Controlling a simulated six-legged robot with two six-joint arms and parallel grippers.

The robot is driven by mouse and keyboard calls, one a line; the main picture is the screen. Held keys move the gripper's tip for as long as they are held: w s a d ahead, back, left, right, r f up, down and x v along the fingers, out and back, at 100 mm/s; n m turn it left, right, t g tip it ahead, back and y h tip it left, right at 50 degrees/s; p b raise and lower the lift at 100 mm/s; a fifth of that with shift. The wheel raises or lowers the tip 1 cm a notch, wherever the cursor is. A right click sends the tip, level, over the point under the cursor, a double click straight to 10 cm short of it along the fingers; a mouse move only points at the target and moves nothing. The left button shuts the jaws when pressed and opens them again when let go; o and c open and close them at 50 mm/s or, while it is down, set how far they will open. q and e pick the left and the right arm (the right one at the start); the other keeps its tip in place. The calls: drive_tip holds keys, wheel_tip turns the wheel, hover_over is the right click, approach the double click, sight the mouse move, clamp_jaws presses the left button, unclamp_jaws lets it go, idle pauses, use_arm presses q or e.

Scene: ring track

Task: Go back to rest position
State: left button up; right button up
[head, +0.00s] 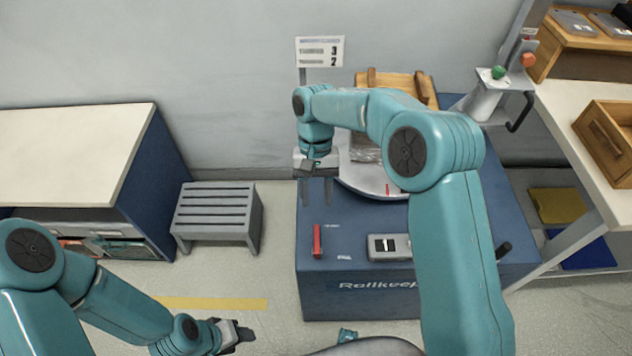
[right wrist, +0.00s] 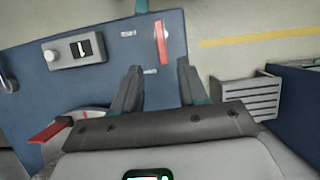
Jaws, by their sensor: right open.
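My right arm reaches over the blue Railkeeper cabinet (head: 345,280). Its gripper (head: 318,190) points down above the left part of the cabinet top, open and with nothing between the fingers. In the right wrist view the two dark fingers (right wrist: 157,82) stand apart, with the blue top showing between them. A red bar (head: 317,241) lies on the cabinet top in front of the gripper, apart from it; it also shows in the right wrist view (right wrist: 161,42). My left gripper (head: 240,334) is low over the floor at the lower left, away from everything; its jaw gap is unclear.
A round grey plate (head: 358,180) carries a wrapped item behind my right arm. A grey switch box (head: 380,252) sits on the cabinet. A slatted stool (head: 215,208), a left bench (head: 70,145) and a right table (head: 565,110) stand around. Floor is clear at left.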

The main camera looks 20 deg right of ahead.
use_arm(q)
drive_tip(key=shift+r, duration=0.1)
use_arm(e)
drive_tip(key=shift+v, duration=1.25)
use_arm(q)
drive_tip(key=shift+s, duration=0.15)
use_arm(e)
drive_tip(key=shift+s, duration=0.1)
